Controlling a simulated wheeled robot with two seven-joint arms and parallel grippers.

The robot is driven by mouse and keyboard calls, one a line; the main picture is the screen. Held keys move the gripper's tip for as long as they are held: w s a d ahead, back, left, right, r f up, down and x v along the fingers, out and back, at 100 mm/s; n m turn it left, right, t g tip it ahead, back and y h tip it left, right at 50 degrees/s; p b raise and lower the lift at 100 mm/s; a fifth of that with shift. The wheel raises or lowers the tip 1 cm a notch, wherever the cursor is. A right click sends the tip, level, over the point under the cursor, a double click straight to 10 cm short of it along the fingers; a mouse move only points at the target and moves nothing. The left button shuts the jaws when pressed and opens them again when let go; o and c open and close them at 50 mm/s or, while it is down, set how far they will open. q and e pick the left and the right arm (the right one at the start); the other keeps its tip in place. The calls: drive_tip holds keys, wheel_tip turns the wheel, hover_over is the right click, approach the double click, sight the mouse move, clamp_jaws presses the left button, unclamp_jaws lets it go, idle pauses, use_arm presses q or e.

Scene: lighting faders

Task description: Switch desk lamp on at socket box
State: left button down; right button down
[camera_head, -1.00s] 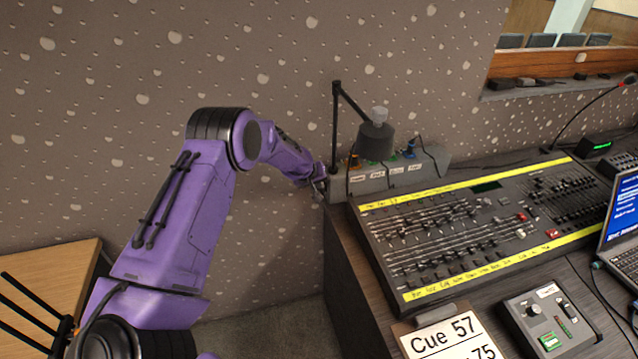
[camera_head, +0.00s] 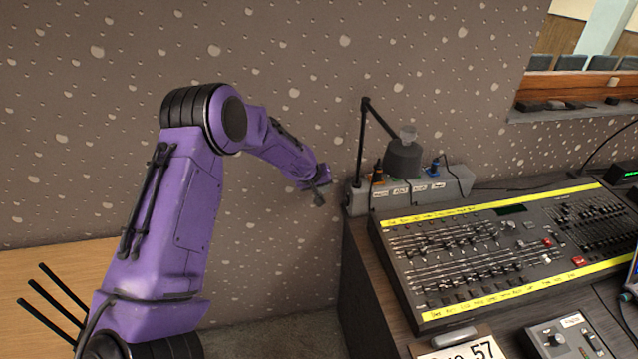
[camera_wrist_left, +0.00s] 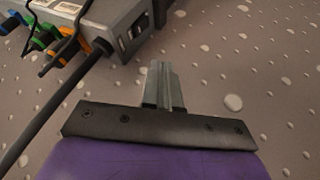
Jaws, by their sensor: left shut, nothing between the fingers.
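The grey socket box (camera_head: 458,187) stands at the back left of the desk against the wall, with labels along its front and coloured plugs on top. The dark desk lamp (camera_head: 403,159) rises beside it on a thin black post and partly covers it. In the left wrist view the box's end (camera_wrist_left: 128,28) shows at upper left, with dark switch-like parts on its end face. My left gripper (camera_head: 320,199) is left of the box, apart from it, in front of the wall. In the left wrist view its fingers (camera_wrist_left: 161,70) are together with nothing between them. My right gripper is not in view.
A mixing console (camera_head: 500,246) with yellow strips fills the desk right of the box. A small control box (camera_head: 565,339) and a cue sheet (camera_head: 470,350) lie in front. A wooden surface (camera_head: 50,285) is at left. Free room lies left of the desk.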

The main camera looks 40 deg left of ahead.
use_arm(q)
drive_tip(key=r, duration=0.1)
drive_tip(key=s+r, duration=0.1)
drive_tip(key=d+r, duration=0.1)
drive_tip(key=r, duration=0.1)
drive_tip(key=shift+s, duration=0.3)
drive_tip(key=shift+d, duration=0.15)
